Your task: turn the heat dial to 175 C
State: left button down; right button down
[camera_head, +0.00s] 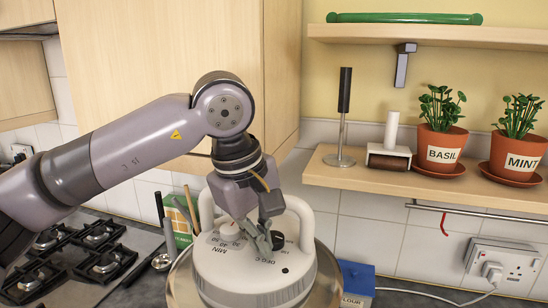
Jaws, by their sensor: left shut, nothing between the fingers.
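A white round appliance (250,285) with a raised handle stands in the lower middle of the head view. Its top carries printing that reads "MIN" and "DEG C" and some numbers. A small dark knob (278,240) shows just right of my left fingertips; I cannot read its setting. My left gripper (264,243) points down over the appliance's top, its fingers shut with nothing between them. It is close to the knob, and I cannot tell whether they touch. The gripper hides part of the top and its markings. My right gripper is not in view.
A blue flour box (357,278) stands to the right. Basil (442,150) and mint (518,165) pots stand on a shelf. A wall socket (502,262) with a plugged cable is lower right.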

pick_arm(q)
jog(key=shift+w+a, duration=0.2)
jog(key=shift+w, duration=0.05)
dwell(0.3)
jog(key=shift+a+b, duration=0.1)
jog(key=shift+b, duration=0.2)
jog(key=shift+w+a, duration=0.3)
jog(key=shift+w, duration=0.15)
jog(key=shift+w+a, duration=0.1)
jog(key=shift+w, duration=0.1)
jog(key=shift+s+a, duration=0.1)
jog(key=shift+a, duration=0.1)
jog(key=p+v, duration=0.1)
jog(key=v, duration=0.1)
jog(key=p+v, duration=0.1)
jog(key=v, duration=0.1)
jog(key=w+p+v, duration=0.1)
jog(key=p+v, duration=0.1)
jog(key=shift+s+d+r, duration=0.1)
jog(key=shift+d+r, duration=0.05)
jog(key=shift+d, duration=0.25)
